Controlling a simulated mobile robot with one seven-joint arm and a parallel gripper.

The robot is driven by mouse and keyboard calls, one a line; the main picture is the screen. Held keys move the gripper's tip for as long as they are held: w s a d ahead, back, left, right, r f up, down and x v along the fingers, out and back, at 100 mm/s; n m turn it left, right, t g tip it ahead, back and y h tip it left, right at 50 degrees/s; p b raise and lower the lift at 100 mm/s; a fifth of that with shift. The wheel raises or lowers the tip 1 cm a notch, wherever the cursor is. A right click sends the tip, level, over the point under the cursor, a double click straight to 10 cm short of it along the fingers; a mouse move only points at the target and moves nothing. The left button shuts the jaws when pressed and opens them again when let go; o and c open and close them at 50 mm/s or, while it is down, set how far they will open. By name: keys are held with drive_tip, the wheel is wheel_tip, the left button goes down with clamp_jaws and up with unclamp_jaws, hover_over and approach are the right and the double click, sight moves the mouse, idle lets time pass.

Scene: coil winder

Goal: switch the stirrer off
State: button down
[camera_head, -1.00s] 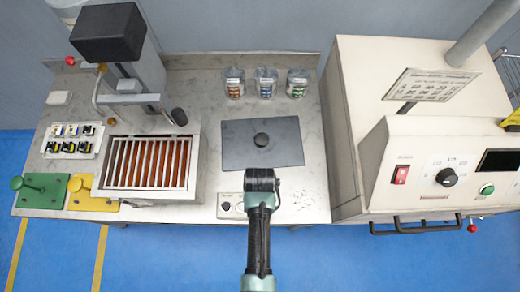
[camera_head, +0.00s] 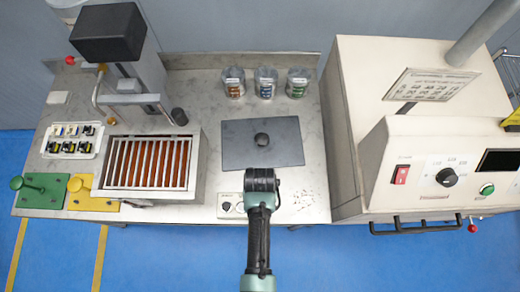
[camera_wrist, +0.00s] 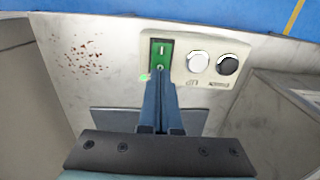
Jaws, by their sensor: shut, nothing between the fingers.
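A small pale control panel (camera_head: 230,199) sits at the front edge of the metal bench, just left of my gripper (camera_head: 262,180). In the wrist view the panel (camera_wrist: 183,83) carries a green rocker switch (camera_wrist: 161,50), a white knob (camera_wrist: 198,61) and a black knob (camera_wrist: 228,64). A small green light (camera_wrist: 145,77) glows beside the switch. My gripper (camera_wrist: 161,78) is shut and empty, its tips over the lower end of the green switch as seen there. Whether they touch it is unclear. In the head view my gripper hides the switch.
Several jars (camera_head: 265,82) stand at the back. A slotted tank (camera_head: 150,163) is to the left and a large cream machine (camera_head: 350,130) to the right.

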drive_tip(key=shift+f+b, duration=0.7)
drive_tip(key=shift+f, duration=0.25)
idle(0.6)
wheel_tip(320, 180, up, 7)
drive_tip(key=p, duration=0.7)
drive_tip(key=shift+r, duration=0.15)
drive_tip(key=shift+w, duration=0.1)
idle(0.4)
